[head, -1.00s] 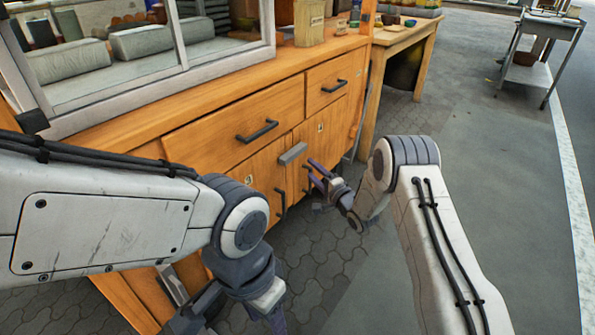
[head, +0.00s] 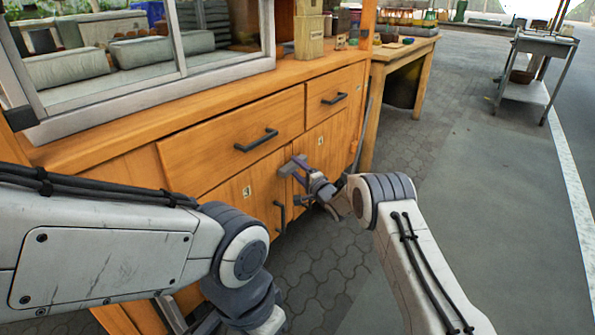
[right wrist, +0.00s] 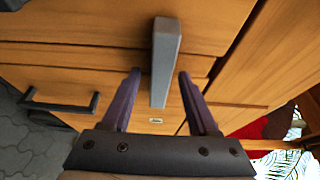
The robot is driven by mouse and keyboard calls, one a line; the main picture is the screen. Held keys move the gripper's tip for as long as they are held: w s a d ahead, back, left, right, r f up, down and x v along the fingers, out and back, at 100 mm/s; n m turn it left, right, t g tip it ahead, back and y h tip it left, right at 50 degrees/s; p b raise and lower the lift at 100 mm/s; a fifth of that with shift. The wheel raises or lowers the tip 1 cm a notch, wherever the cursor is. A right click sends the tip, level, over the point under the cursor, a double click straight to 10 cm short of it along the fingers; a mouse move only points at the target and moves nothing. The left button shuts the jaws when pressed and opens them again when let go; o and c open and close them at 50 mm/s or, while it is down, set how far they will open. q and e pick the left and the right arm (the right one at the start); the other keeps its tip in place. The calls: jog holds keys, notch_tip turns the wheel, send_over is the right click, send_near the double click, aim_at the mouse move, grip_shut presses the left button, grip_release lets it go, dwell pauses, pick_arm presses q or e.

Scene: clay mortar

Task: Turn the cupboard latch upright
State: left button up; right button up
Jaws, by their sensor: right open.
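The cupboard latch is a grey bar (right wrist: 165,62) on the wooden cupboard front. It lies sideways, along the line between drawer and doors; in the head view the latch (head: 286,168) is partly hidden by my right gripper. My right gripper (head: 298,170) is open at the latch. In the right wrist view the gripper (right wrist: 159,74) has one purple finger on each side of the latch's free end, with gaps showing. Contact cannot be made out. My left arm crosses the lower left; its gripper fingers are out of the picture.
The cupboard (head: 225,105) has dark bar handles on a wide drawer (head: 256,141), a small drawer (head: 334,98) and a door (head: 281,216). A wooden table (head: 405,58) stands behind, and a metal cart (head: 540,55) at far right. Paved floor between is clear.

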jog(key=shift+c, duration=0.3)
grip_shut()
jog(key=shift+w+d+f+n+g+y+b, duration=0.1)
jog(key=shift+n+g+y+b, duration=0.25)
jog(key=shift+n+y+b, duration=2)
jog(key=shift+w+d+f+n+g+y+b, duration=0.15)
jog(key=shift+n+g+y+b, duration=0.25)
jog(key=shift+n+b, duration=3.7)
jog(key=shift+d+f+n+g+y+b, duration=0.2)
jog(key=shift+n+y+b, duration=1.45)
jog(key=shift+n, duration=3.1)
jog(key=shift+a+r, duration=0.1)
jog(key=shift+a, duration=0.05)
